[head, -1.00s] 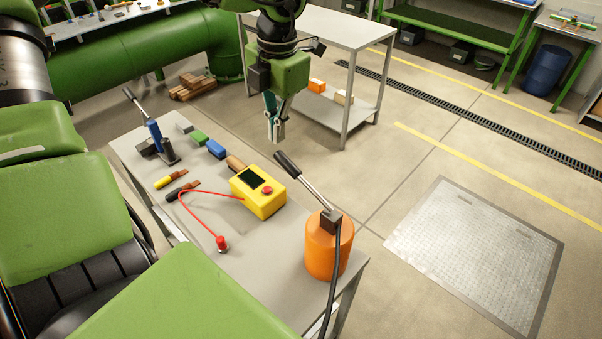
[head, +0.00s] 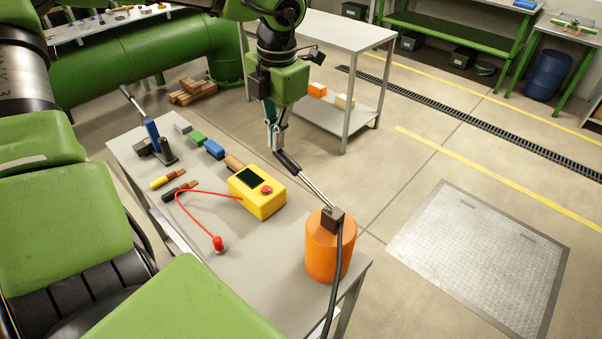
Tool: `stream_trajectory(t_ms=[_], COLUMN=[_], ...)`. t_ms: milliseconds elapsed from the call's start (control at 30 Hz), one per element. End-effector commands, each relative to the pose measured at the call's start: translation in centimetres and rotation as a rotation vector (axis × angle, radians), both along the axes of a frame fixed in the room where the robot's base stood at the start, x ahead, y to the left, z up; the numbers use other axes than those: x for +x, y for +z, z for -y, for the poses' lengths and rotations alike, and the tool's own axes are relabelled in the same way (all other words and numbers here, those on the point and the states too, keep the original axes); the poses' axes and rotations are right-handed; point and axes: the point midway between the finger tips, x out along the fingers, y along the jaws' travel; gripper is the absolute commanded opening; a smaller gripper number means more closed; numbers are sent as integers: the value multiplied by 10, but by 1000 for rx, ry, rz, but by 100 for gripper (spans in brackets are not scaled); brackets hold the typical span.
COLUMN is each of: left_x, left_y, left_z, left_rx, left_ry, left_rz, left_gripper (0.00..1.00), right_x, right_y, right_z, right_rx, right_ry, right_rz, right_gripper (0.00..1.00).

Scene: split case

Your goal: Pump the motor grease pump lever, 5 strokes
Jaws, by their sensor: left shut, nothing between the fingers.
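An orange canister pump (head: 330,248) stands at the near right corner of the grey table. Its lever (head: 318,190) slopes up to the left from the dark head and ends in a black grip (head: 287,161). My left gripper (head: 276,148) comes down from above, shut and empty, with its fingertips at the upper end of the black grip. I cannot tell whether they touch. A smaller blue lever pump (head: 154,137) stands at the far left end of the table. Which pump is the motor's is not shown. My right gripper is not in view.
A yellow box (head: 258,192) with a red button and red cable lies left of the orange pump. Small blocks and brushes lie farther along the table (head: 215,265). A shelved trolley (head: 350,45) stands behind my left gripper. Open floor lies right.

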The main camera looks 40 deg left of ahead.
Motion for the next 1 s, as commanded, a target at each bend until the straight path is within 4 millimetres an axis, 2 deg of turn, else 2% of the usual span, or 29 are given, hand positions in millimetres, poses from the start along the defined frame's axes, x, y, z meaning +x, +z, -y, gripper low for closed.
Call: stream_trajectory(t_ms=[1000], left_x=[0], left_y=[-49], left_z=[-3], left_rx=[-2], left_ry=[0], left_rz=[0], left_gripper=[0], right_x=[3], right_y=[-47], right_z=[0], right_rx=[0], right_ry=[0], right_rz=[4], right_gripper=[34])
